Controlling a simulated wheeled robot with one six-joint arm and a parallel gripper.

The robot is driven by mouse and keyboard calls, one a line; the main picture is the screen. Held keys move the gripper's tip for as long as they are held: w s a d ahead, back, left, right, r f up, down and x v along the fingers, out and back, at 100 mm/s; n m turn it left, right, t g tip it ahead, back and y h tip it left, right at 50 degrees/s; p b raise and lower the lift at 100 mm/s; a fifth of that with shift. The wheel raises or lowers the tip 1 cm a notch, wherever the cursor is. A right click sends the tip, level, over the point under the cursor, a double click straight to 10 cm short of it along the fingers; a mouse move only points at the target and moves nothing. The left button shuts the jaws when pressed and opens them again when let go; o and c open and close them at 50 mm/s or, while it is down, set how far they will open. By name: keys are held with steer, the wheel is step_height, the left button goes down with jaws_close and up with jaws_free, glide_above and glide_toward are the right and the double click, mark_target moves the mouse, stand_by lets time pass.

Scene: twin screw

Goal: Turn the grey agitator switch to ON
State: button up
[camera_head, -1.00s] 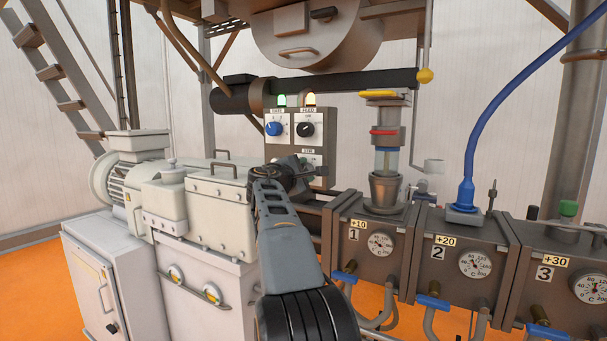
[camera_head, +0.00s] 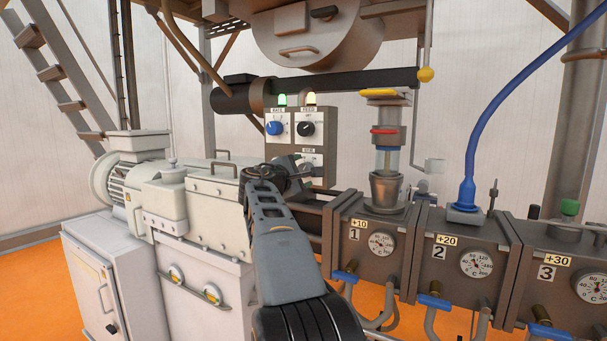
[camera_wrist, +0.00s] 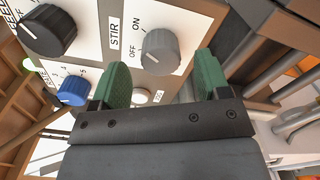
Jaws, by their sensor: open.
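The grey agitator switch (camera_wrist: 162,47) is a round ridged knob under the STIR label, with OFF and ON printed beside it. In the wrist view it sits ahead of my gripper (camera_wrist: 164,75), roughly centred between the two green fingertips. The fingers are spread apart and empty, and I see no contact with the knob. In the head view my gripper (camera_head: 294,163) is in front of the lower part of the control panel (camera_head: 271,153) and partly hides the STIR area.
A black FEED knob (camera_head: 306,129) and a blue RATE knob (camera_head: 274,128) are on the same panel; the blue one (camera_wrist: 72,90) is near the left finger in the wrist view. A glass-sided feeder (camera_head: 388,155) stands right of the panel. Pale machine housing (camera_head: 215,205) lies left of my arm.

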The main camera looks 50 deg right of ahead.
steer(key=b+v, duration=0.1)
steer(key=v, duration=1)
steer(key=shift+a, duration=0.15)
steer(key=a+f+m+y+p, duration=0.15)
steer(key=a+f+y, duration=0.3)
steer(key=f, duration=0.55)
steer(key=a+f+m+y+p, duration=0.1)
steer(key=a+f+m+y, duration=0.3)
steer(key=f, duration=0.5)
steer(key=s+a+f+m+y+p, duration=0.1)
steer(key=s+a+f+y+p, duration=0.2)
steer(key=s+a, duration=0.3)
steer(key=s+a+f+m+y+p, duration=0.1)
steer(key=s+a+f+y+p, duration=0.2)
steer(key=a, duration=0.9)
steer(key=s+y+p, duration=0.3)
steer(key=s, duration=0.1)
steer(key=shift+g, duration=0.4)
steer(key=shift+s+d+f, duration=0.1)
steer(key=shift+f, duration=0.05)
